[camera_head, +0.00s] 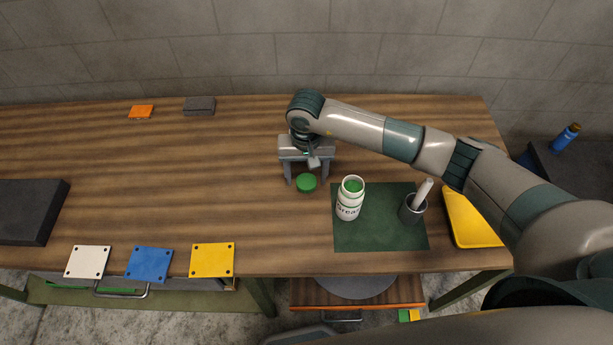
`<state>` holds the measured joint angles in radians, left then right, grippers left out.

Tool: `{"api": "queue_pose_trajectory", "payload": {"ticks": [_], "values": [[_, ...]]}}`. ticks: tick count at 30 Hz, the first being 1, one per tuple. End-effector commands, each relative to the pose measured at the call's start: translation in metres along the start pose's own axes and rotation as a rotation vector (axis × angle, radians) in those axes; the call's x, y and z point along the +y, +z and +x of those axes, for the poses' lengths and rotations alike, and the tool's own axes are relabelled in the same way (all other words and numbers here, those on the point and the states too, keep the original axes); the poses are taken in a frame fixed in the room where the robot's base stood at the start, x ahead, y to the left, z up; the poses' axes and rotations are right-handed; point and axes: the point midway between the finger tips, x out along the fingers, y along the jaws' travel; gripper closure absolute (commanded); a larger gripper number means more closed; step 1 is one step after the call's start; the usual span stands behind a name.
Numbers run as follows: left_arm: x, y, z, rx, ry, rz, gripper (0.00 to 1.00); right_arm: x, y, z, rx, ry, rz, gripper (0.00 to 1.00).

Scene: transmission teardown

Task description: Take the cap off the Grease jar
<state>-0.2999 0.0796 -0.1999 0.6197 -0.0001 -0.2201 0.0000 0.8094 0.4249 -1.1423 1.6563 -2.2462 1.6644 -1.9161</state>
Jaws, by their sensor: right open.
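The white Grease jar (349,203) stands upright on the dark green mat (382,236). Its top is uncovered and green grease shows inside the mouth. A round green cap (306,183) is on the wooden table, left of the jar and apart from it. My right gripper (306,178) points down at the cap with its two fingers spread. One finger is to the left and one to the right behind the cap; whether either touches it, I cannot tell. My left gripper is out of the picture.
A dark cup (411,209) with a white handled tool stands on the mat, beside a yellow tray (470,218). White (87,262), blue (149,264) and yellow (212,260) plates lie along the front edge. A dark block (28,212) is at left. The table's middle is clear.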

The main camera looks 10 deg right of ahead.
Motion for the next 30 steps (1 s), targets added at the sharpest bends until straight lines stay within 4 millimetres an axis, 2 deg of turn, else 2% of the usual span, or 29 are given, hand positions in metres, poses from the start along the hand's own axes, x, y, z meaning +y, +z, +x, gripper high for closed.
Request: {"api": "queue_pose_trajectory", "payload": {"ticks": [9,18,24,30], "values": [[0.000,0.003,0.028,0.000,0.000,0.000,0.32,0.000,-0.002,-0.049,0.006,0.000,-0.003,0.38],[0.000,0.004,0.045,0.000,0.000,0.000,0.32,0.001,-0.001,-0.096,0.004,0.002,0.000,0.38],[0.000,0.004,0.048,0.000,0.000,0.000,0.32,0.001,0.000,-0.109,0.001,0.002,-0.001,0.38],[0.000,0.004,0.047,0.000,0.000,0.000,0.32,0.001,0.000,-0.111,0.000,0.002,0.000,0.38]]}}
